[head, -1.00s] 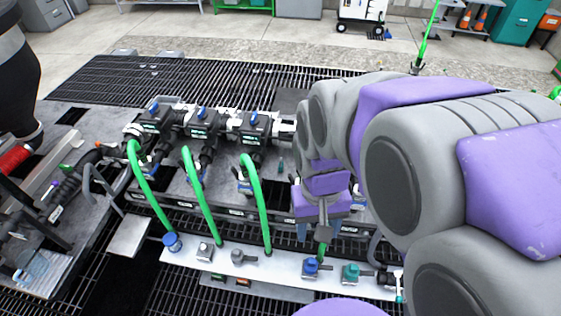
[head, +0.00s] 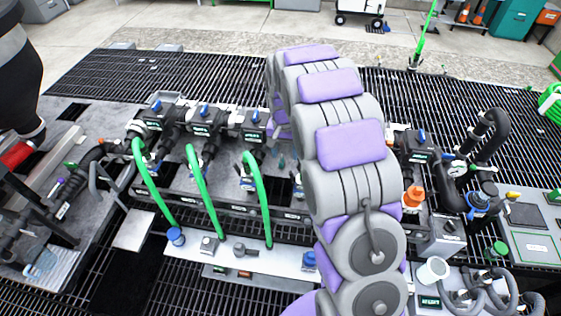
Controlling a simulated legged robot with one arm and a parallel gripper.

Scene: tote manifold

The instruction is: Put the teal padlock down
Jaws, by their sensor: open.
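I cannot make out the teal padlock for certain in the head view. A small dark teal item (head: 282,160) shows just left of my arm, at the front of the valve row, too small to identify. My arm reaches away over the manifold. Only a purple edge of my gripper (head: 282,128) shows, behind the arm and beside the right-hand valve of the visible row. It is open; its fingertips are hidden.
Black valves with blue handles (head: 203,112) line the bench. Green hoses (head: 200,190) hang in front, reaching towards a white shelf (head: 270,258) with small fittings. A white cup (head: 432,271) and an orange fitting (head: 414,197) stand right of my arm.

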